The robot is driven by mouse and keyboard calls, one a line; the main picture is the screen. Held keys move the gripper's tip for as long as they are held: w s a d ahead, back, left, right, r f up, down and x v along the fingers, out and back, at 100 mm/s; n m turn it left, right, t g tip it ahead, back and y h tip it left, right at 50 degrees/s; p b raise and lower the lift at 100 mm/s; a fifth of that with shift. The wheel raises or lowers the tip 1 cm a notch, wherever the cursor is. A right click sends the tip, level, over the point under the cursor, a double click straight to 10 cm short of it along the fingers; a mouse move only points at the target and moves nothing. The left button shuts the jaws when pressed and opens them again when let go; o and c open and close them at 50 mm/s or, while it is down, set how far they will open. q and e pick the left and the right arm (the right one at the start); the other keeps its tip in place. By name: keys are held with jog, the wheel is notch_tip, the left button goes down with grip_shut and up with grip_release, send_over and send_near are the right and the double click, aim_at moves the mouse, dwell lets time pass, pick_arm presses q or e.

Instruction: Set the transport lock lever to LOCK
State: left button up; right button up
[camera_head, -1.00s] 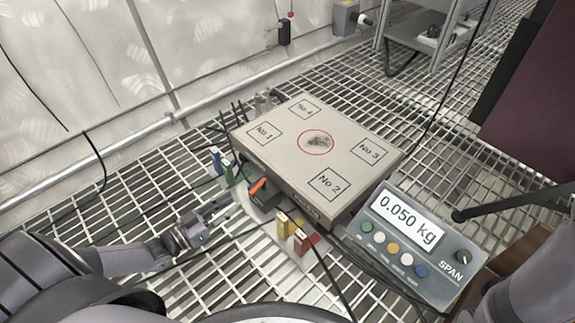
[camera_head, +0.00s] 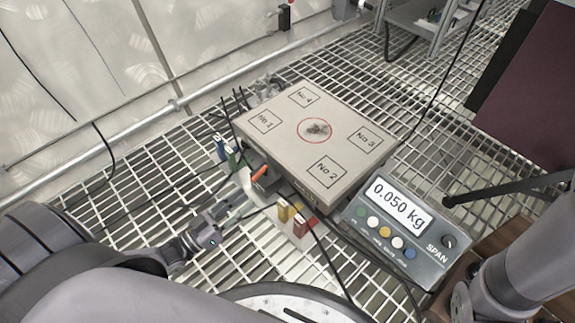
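An orange lever (camera_head: 259,173) sits on a dark bracket at the left front side of a grey weighing platform (camera_head: 350,190). It looks like the transport lock lever; no LOCK lettering is readable. My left gripper (camera_head: 229,211) is low over the grating, below and left of the lever, apart from it. Its fingers are small and blend with the grating, so I cannot tell whether they are open or shut. Nothing is visibly held. My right arm shows at the lower right, but its gripper is out of view.
Yellow and red connectors (camera_head: 299,223) stand right of my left gripper, blue and green ones (camera_head: 226,151) behind it. A display unit (camera_head: 400,232) reading 0.050 kg stands at the right. Cables cross the grating. A wall with a pipe (camera_head: 120,140) runs behind.

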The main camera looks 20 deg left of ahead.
pick_arm(q)
jog(key=d+r+t+h+p, duration=0.1)
jog(key=d+r+p, duration=0.1)
jog(key=d+r, duration=0.4)
jog(key=d+r+t+h+p, duration=0.2)
jog(key=d+r, duration=0.4)
jog(key=r, duration=0.8)
jog(key=shift+w+d+r+p, duration=0.2)
jog(key=shift+w+d+p, duration=0.25)
jog(key=shift+p, duration=0.3)
